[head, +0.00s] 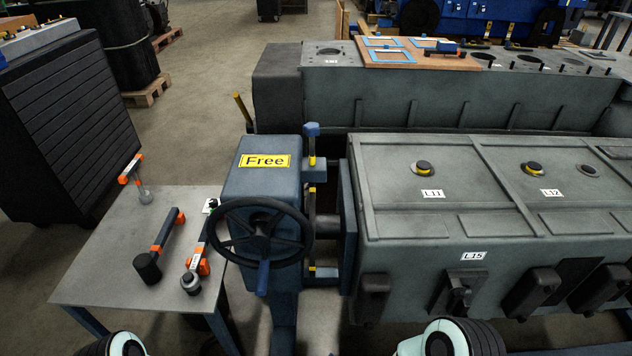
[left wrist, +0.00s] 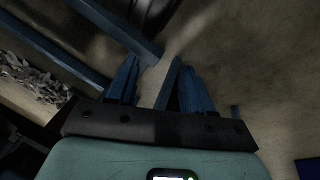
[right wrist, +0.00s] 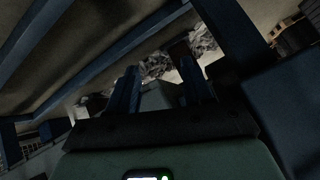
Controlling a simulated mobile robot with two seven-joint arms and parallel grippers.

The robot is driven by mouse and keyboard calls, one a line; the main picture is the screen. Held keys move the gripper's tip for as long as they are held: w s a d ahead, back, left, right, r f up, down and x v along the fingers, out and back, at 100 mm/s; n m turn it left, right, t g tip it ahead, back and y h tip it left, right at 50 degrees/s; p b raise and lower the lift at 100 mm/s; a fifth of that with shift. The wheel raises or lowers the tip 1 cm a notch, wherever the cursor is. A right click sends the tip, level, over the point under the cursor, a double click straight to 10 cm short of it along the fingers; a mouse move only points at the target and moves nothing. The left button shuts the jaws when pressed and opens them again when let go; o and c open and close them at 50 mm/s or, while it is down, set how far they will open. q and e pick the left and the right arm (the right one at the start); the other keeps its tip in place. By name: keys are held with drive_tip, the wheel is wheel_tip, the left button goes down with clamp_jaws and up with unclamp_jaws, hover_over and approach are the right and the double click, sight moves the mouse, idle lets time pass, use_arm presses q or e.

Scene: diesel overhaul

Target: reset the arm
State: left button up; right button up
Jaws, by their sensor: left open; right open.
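In the head view only parts of my own arms show at the bottom edge; both grippers are out of that view. In the left wrist view my left gripper (left wrist: 155,82) is open, with two blue fingers apart and nothing between them. Blue frame bars and the floor lie beyond it. In the right wrist view my right gripper (right wrist: 168,85) is open, its two blue fingers apart. Nothing shows held between them. Dark blue beams and a blue block stand close around it in that dim view.
A grey table (head: 95,275) at the left carries several orange-and-black tools. A handwheel (head: 258,233) sits on a blue stand with a yellow "Free" label (head: 264,161). A large grey engine block (head: 430,215) fills the right. Open floor (head: 205,80) lies behind the table.

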drive_tip(key=s+d+f+m+g, duration=0.1)
drive_tip(key=s+d+f+g, duration=0.5)
drive_tip(key=s+d+f, duration=0.5)
use_arm(q)
drive_tip(key=s+d+r+g+p, duration=0.1)
drive_tip(key=s+r+p, duration=0.2)
drive_tip(key=r+p, duration=0.3)
drive_tip(key=s+d+r+g+h+p, duration=0.1)
drive_tip(key=s+d+r+p, duration=0.1)
drive_tip(key=r+p, duration=0.5)
drive_tip(key=s+d+r+m+g+p, duration=0.1)
drive_tip(key=s+d+r+g+p, duration=0.1)
drive_tip(key=s+r+p, duration=0.3)
wheel_tip(320, 180, up, 3)
drive_tip(key=shift+f+h+p, duration=0.2)
drive_tip(key=shift+h+p, duration=0.1)
drive_tip(key=shift+p, duration=0.85)
use_arm(e)
drive_tip(key=s+a+r+g+y, duration=0.1)
drive_tip(key=s+r, duration=0.3)
drive_tip(key=r, duration=0.3)
drive_tip(key=s+a+r+g, duration=0.1)
drive_tip(key=s+a+r, duration=0.1)
drive_tip(key=s+r, duration=0.2)
drive_tip(key=s+a+r+n+g+y, duration=0.1)
drive_tip(key=s+a+r+g, duration=0.1)
drive_tip(key=r, duration=0.8)
drive_tip(key=shift+s+r+y, duration=0.2)
drive_tip(key=shift+s+y, duration=0.1)
drive_tip(key=shift+s, duration=0.6)
